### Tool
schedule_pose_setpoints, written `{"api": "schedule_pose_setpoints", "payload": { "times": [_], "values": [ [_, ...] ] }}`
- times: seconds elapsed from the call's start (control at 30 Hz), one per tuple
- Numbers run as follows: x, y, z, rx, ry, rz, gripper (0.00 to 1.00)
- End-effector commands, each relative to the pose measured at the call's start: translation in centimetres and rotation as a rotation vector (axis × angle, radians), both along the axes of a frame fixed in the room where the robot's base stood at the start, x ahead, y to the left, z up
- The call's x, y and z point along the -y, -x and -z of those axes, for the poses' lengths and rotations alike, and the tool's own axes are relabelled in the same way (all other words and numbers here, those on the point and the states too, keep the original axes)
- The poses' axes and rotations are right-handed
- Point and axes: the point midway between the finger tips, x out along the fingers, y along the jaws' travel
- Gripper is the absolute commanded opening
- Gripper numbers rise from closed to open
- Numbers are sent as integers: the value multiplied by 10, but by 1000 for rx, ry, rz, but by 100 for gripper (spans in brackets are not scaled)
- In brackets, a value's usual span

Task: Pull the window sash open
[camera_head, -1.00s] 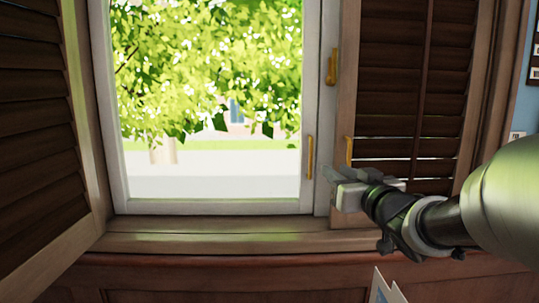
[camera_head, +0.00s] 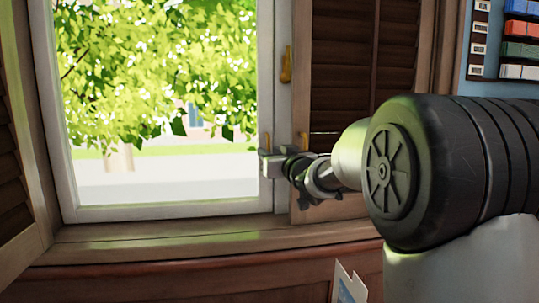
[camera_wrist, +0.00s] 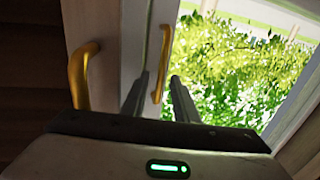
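The window sash (camera_head: 160,210) is a pale frame around a bright pane in the head view and looks closed. A slim gold handle (camera_head: 267,142) stands upright on its right stile. My gripper (camera_head: 268,163) is at the lower end of that handle. In the wrist view my gripper (camera_wrist: 160,77) is open, with its two fingers apart. The sash handle (camera_wrist: 163,60) shows between the fingertips, with nothing clamped; whether it is fully between them in depth I cannot tell. The sash (camera_wrist: 295,120) also shows at the right there.
A louvred wood shutter (camera_head: 345,60) is right of the window; its gold handle (camera_wrist: 82,75) is close to my gripper's left. A gold latch (camera_head: 286,65) sits on the fixed frame. Another shutter (camera_head: 15,190) is at left. A wood sill (camera_head: 160,240) runs below.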

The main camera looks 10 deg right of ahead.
Motion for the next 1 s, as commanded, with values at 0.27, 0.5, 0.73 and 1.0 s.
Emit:
{"api": "schedule_pose_setpoints", "payload": {
  "times": [0.27,0.5,0.73,1.0],
  "values": [
    [0,0,0,0,0,0,5],
    [0,0,0,0,0,0,0],
    [0,1,0,0,0,0,0],
    [0,0,0,0,0,0,0]
  ]
}}
